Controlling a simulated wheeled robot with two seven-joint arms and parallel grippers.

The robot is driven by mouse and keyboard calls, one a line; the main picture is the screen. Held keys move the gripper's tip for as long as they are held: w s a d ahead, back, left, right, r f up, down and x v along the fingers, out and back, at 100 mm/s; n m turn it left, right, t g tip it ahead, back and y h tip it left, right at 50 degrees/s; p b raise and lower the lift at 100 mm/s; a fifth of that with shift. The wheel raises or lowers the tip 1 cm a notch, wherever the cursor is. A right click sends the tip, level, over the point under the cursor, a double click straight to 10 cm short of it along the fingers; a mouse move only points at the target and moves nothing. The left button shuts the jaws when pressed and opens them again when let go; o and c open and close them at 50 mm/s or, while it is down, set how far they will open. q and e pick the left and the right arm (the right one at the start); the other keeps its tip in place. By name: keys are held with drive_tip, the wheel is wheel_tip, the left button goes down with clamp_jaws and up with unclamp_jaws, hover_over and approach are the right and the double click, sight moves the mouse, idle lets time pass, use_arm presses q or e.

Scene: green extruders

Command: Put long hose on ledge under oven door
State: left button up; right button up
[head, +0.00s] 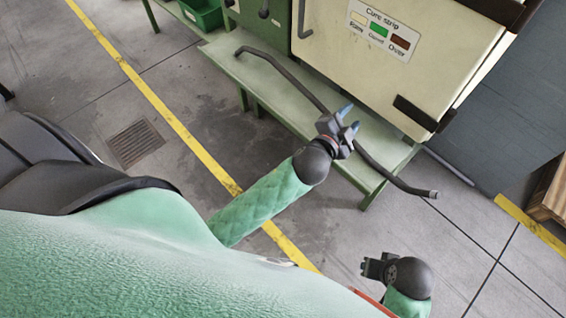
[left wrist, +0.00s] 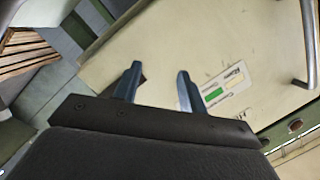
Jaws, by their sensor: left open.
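The long hose (head: 290,76) is dark grey and bent near both ends. In the head view it runs along the pale green ledge (head: 262,84) under the oven door (head: 420,60), and its right end (head: 432,194) reaches past the ledge's right end. I cannot tell whether it rests flat all along. My left gripper (head: 348,112) is over the middle of the hose and hides part of it. In the left wrist view its fingers (left wrist: 155,88) are apart with nothing between them, facing the oven door. My right gripper (head: 372,268) is low at right, away from the hose; its jaw opening is unclear.
A green bin (head: 203,14) stands at the top left. A wooden crate (head: 550,190) stands at the right edge. Yellow lines and a drain grate (head: 136,143) mark the grey floor, which is clear in front of the ledge. The door handle (head: 303,20) sticks out.

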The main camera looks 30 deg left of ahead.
use_arm(q)
drive_tip(key=s+a+f+n+g+y, duration=0.1)
drive_tip(key=s+a+f+n+g, duration=0.15)
drive_tip(key=s+f, duration=0.3)
drive_tip(key=s+a+f+n+g+y, duration=0.1)
drive_tip(key=s+a+f+n+g, duration=0.1)
drive_tip(key=s+f+n+g, duration=0.35)
drive_tip(key=s+f+g, duration=0.2)
drive_tip(key=s, duration=0.6)
drive_tip(key=s+f+n+g+h, duration=0.1)
drive_tip(key=s+f+g, duration=0.3)
drive_tip(key=s, duration=0.4)
drive_tip(key=shift+s+a+f, duration=0.35)
drive_tip(key=shift+s+f, duration=0.05)
drive_tip(key=shift+f, duration=0.3)
